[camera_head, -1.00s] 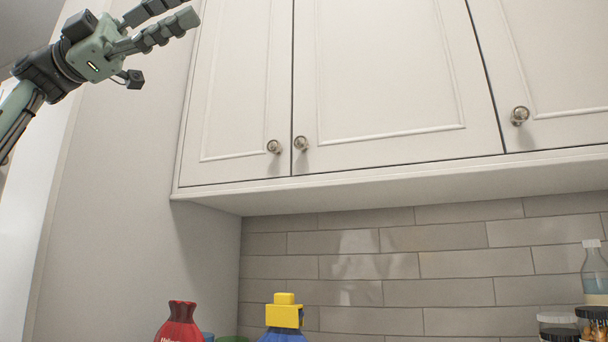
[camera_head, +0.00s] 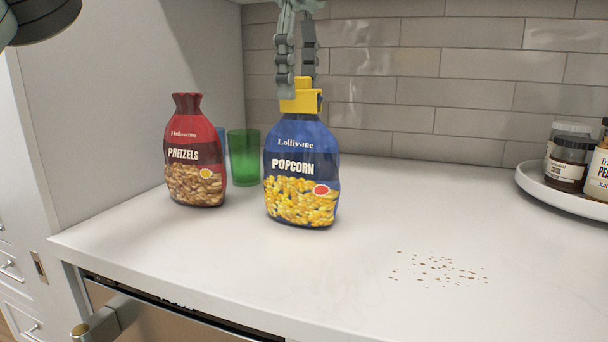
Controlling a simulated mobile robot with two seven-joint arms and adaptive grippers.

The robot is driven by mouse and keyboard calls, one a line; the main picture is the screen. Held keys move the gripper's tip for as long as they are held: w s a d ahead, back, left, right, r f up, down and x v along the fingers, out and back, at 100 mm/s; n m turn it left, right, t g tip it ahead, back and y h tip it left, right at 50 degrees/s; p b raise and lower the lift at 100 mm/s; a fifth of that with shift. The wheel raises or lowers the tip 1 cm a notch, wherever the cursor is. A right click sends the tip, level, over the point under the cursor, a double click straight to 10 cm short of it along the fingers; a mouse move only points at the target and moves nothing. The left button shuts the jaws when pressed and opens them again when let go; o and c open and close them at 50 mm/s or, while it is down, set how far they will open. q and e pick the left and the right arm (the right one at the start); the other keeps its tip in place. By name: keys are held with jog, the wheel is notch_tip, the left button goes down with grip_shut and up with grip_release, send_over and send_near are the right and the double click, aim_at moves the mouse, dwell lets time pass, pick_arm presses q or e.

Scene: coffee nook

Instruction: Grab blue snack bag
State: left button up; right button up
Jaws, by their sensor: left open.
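The blue snack bag (camera_head: 290,150), labelled popcorn, stands upright on the white counter with a yellow clip (camera_head: 302,98) on its top. My left gripper (camera_head: 297,82) points down from the top edge of the head view, right at the yellow clip. Its two fingers are apart, and their tips overlap the clip's top in the picture. I cannot tell whether they touch it. My right gripper is not in view.
A red pretzels bag (camera_head: 193,160) stands to the left, with a green cup (camera_head: 243,158) between the bags and slightly behind. A white round tray (camera_head: 545,184) with jars is at the right. Crumbs (camera_head: 438,268) lie on the otherwise clear front counter (camera_head: 230,270).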

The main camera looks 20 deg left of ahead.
aim_at(300, 107)
pick_arm(q)
notch_tip(300, 107, down, 7)
jog(key=shift+d+b, duration=0.1)
jog(key=shift+b, duration=0.2)
grip_shut()
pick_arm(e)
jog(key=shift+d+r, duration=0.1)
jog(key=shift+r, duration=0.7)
